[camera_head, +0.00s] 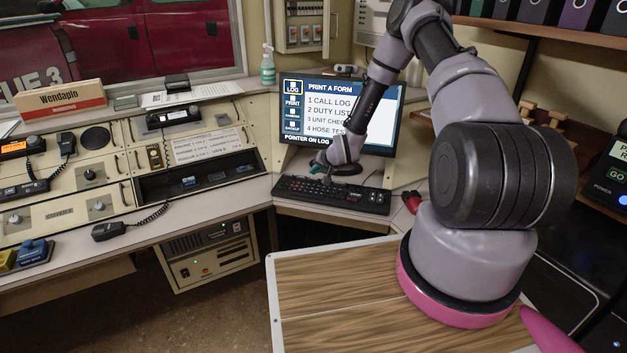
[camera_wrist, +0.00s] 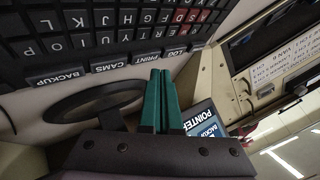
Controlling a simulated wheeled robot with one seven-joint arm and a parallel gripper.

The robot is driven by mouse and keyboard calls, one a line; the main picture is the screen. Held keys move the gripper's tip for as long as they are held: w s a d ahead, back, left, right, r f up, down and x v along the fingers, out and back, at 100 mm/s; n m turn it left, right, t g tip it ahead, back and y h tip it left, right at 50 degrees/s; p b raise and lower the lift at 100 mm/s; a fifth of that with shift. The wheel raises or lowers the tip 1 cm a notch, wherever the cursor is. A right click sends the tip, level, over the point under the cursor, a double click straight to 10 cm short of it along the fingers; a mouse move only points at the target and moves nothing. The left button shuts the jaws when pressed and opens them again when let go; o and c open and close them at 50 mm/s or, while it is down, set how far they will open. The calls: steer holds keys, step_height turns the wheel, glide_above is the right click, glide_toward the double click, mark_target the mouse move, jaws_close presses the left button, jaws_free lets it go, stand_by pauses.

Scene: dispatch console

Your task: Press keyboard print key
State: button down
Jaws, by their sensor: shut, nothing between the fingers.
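The black keyboard (camera_head: 335,194) lies on the desk below the monitor (camera_head: 341,112). In the wrist view its labelled edge keys read BACKUP (camera_wrist: 56,77), CAMS (camera_wrist: 109,66), PRINT (camera_wrist: 144,60) and LOG (camera_wrist: 175,53). The monitor reads "PRINT A FORM" and "POINTER ON LOG", with its LOG tab (camera_head: 293,87) highlighted. My gripper (camera_head: 317,166) is over the keyboard's far edge in the head view. Its teal fingers are shut and empty in the wrist view (camera_wrist: 161,73), with tips close to the PRINT and LOG keys. I cannot tell whether they touch a key.
A red mouse-like object (camera_head: 411,201) is right of the keyboard. The radio console (camera_head: 102,190) fills the left side. A GO panel (camera_head: 617,178) is at far right.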

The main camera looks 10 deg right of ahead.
steer(key=shift+r, duration=2.35)
steer(key=shift+r, duration=0.1)
step_height(320, 180, up, 8)
glide_above(315, 182)
steer(key=shift+w, duration=0.1)
